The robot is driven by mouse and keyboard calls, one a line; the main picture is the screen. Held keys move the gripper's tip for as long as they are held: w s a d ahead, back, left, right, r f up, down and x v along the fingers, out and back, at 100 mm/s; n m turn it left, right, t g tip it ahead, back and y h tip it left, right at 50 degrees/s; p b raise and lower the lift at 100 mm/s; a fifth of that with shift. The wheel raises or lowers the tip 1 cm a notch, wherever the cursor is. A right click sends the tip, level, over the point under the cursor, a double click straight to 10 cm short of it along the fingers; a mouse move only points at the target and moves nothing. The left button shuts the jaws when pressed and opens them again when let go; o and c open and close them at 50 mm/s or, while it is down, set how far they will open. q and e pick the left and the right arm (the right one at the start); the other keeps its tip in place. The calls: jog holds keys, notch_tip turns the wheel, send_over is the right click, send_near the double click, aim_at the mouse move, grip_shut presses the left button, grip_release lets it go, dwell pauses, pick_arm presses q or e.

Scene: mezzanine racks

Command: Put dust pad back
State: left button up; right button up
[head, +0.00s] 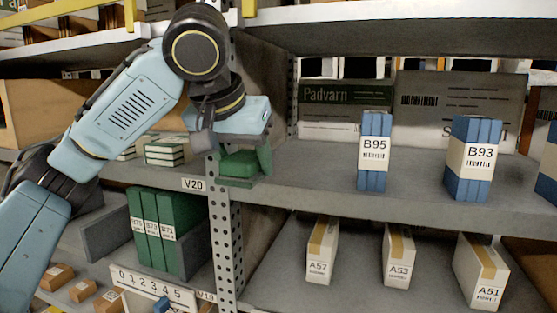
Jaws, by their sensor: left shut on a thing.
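My left gripper (232,142) reaches in from the left and points down in front of the perforated rack post, near the V20 label. It is shut on a green pad (243,166), which looks like the dust pad. The pad is just above the front edge of the middle shelf (330,196); I cannot tell whether it touches the shelf. My right gripper is not in view.
Blue packs B95 (374,151) and B93 (473,158) stand on the middle shelf. Small green boxes (165,153) lie left of the post, with tall green binders (166,230) below. White boxes, such as A57 (321,250), stand on the lower shelf. Free shelf lies left of B95.

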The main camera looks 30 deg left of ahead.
pick_arm(q)
send_over(279, 171)
jog(key=s, duration=0.2)
jog(key=shift+s+d+p, duration=0.1)
jog(key=shift+d+p, duration=0.2)
jog(key=shift+p, duration=0.15)
jog(key=shift+f, duration=0.15)
jog(key=shift+a+f, duration=0.1)
jog(key=shift+f, duration=1.55)
jog(key=shift+f, duration=0.1)
jog(key=o, duration=0.5)
jog(key=shift+f, duration=0.1)
jog(key=o, duration=0.4)
jog(key=shift+o, duration=0.2)
